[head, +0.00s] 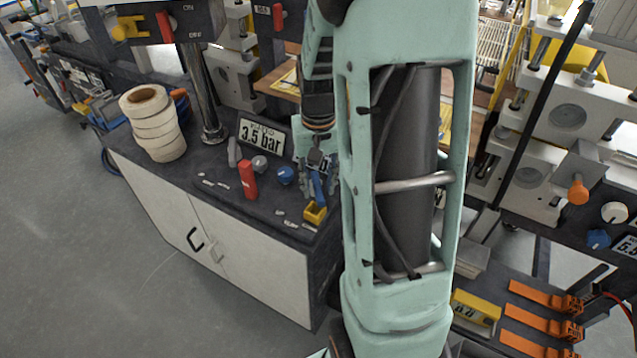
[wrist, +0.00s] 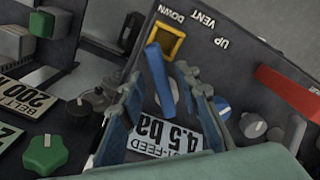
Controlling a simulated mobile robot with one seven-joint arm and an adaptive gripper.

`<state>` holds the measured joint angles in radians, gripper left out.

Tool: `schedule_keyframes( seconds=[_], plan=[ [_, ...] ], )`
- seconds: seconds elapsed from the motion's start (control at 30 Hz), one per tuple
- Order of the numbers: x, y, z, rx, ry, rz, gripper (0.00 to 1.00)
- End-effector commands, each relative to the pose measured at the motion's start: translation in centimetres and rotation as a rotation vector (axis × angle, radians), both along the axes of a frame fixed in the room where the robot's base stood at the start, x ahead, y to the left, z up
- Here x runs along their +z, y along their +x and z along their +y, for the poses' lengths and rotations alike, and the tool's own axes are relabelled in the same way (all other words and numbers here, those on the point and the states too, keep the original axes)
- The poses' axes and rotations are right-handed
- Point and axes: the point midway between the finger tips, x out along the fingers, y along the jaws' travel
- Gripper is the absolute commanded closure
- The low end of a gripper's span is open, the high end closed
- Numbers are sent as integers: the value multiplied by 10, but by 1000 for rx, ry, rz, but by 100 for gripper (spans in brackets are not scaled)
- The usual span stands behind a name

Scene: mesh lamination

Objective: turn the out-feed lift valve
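The out-feed lift valve shows in the wrist view as a blue lever (wrist: 160,80) with a yellow square frame (wrist: 165,42) at its far end, beside the words DOWN, VENT and UP. Below it is a label reading FEED and 4.5 ba (wrist: 165,138), partly hidden by my fingers. My gripper (wrist: 160,72) is open, with one finger on each side of the lever; I cannot tell whether either touches it. In the head view my gripper (head: 318,172) is at the cabinet's right end, over the blue lever and its yellow frame (head: 315,213).
In the head view, white rolls (head: 155,130) and a 3.5 bar sign (head: 262,138) stand on the cabinet.

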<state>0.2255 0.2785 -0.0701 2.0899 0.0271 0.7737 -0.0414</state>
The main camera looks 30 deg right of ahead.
Motion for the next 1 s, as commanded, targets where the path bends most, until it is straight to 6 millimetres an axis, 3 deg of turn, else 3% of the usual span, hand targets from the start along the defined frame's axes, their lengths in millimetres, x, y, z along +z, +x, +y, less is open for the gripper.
schedule_keyframes(
  seconds=[0.17, 0.6, 0.8, 1.0],
  plan=[
    [15, 1, 0, -1, -1, -5, 70],
    [101, 1, 0, 0, -1, -3, 70],
    [119, 0, 0, 0, -1, -2, 70],
    [121, 0, 0, 0, 0, 0, 70]
  ],
)
